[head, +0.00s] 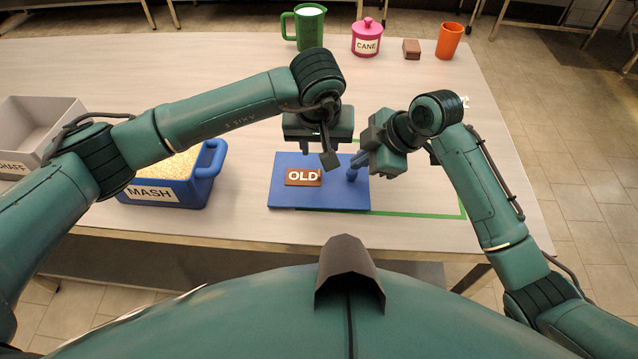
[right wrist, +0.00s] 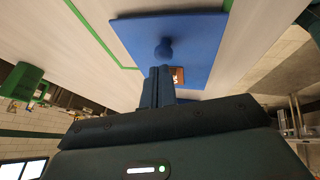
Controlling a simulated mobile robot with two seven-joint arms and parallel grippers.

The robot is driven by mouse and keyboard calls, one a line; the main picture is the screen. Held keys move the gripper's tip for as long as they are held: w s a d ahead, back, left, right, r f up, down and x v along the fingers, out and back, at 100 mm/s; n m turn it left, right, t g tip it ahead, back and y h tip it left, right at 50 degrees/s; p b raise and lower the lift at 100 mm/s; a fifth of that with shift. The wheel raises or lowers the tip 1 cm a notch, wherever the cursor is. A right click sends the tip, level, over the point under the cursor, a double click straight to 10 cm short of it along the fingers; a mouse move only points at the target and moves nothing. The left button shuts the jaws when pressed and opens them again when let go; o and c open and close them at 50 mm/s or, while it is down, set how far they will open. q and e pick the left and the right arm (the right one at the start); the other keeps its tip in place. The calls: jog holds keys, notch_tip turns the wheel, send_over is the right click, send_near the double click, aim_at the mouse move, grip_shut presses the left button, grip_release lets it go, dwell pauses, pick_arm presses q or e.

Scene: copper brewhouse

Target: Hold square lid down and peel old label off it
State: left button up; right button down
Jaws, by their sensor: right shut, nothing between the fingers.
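The blue square lid (head: 282,198) lies flat on the table, with a brown label (head: 303,178) reading OLD on its top. A round blue knob (right wrist: 165,48) stands on the lid in the right wrist view; the label (right wrist: 178,76) shows partly behind my fingers there. My left gripper (head: 319,155) is open and empty, pointing down over the far side of the lid, just beyond the label. My right gripper (head: 354,170) is shut and empty, its blue fingers near the lid's right part. In the right wrist view my right fingertips (right wrist: 157,72) are close to the knob; touching I cannot tell.
A blue MASH tub (head: 206,187) of grain stands left of the lid, with a grey tray (head: 68,106) beyond. A green outline (head: 420,215) marks the table right of the lid. A green jug (head: 288,28), pink CANE jar (head: 366,38), brown block (head: 411,48) and orange cup (head: 449,41) stand at the back.

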jog(key=shift+f, duration=0.75)
pick_arm(q)
jog(key=shift+c, duration=0.2)
pick_arm(e)
jog(key=shift+s+f, duration=0.15)
jog(key=shift+f, duration=0.15)
dwell(0.3)
